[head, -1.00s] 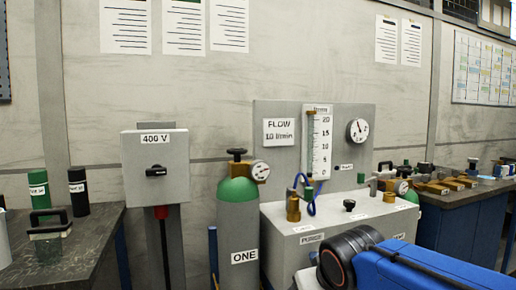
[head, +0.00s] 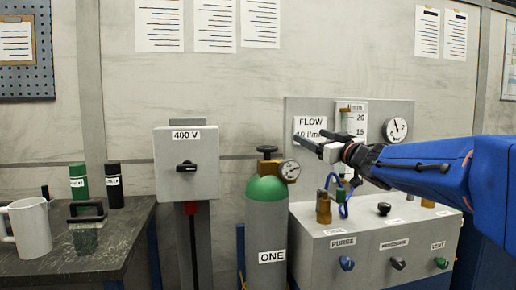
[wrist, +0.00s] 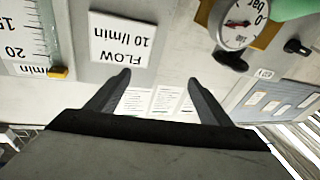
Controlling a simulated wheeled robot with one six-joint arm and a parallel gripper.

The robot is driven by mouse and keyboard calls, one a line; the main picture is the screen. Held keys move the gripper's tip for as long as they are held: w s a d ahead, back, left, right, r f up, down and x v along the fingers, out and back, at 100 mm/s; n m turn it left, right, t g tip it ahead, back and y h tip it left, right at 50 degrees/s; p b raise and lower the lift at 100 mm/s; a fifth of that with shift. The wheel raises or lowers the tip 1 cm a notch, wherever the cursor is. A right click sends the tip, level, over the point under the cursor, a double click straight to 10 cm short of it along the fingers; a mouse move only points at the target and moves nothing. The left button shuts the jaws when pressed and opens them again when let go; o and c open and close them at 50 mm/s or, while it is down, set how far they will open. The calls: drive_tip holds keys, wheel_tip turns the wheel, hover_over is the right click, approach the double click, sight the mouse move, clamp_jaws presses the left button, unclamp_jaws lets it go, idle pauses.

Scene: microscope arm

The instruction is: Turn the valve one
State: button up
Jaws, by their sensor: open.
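The green-topped grey cylinder labelled ONE (head: 266,235) stands at the middle of the head view. Its black valve handwheel (head: 267,149) sits on top, with a round gauge (head: 290,171) at its right. My gripper (head: 308,141) is open and empty in front of the flow panel, right of and slightly above the valve. In the wrist view, which is upside down, my two fingers (wrist: 155,85) are spread apart. The gauge (wrist: 237,24) and the dark handwheel (wrist: 231,61) show at the upper right there, apart from the fingers.
The flow panel (head: 295,108) with a scale and dial stands behind my gripper. A grey console (head: 318,266) with knobs is right of the cylinder. A 400 V switch box (head: 187,150) is left. A bench (head: 130,232) at far left holds a mug (head: 30,228).

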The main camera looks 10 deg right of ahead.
drive_tip(key=w+a+n+g+y, duration=0.1)
drive_tip(key=a+n+g+y, duration=0.15)
drive_tip(key=y, duration=0.25)
drive_tip(key=n+g+y, duration=0.6)
drive_tip(key=g, duration=0.2)
approach(258, 147)
drive_tip(key=shift+m, duration=0.25)
drive_tip(key=x, duration=0.3)
drive_tip(key=w+x, duration=0.1)
drive_tip(key=x, duration=0.3)
drive_tip(key=d+x, duration=0.1)
drive_tip(key=x, duration=0.2)
drive_tip(key=shift+w+a+f, duration=0.1)
drive_tip(key=shift+w+a, duration=0.25)
drive_tip(key=shift+w, duration=0.15)
drive_tip(key=c, duration=1.1)
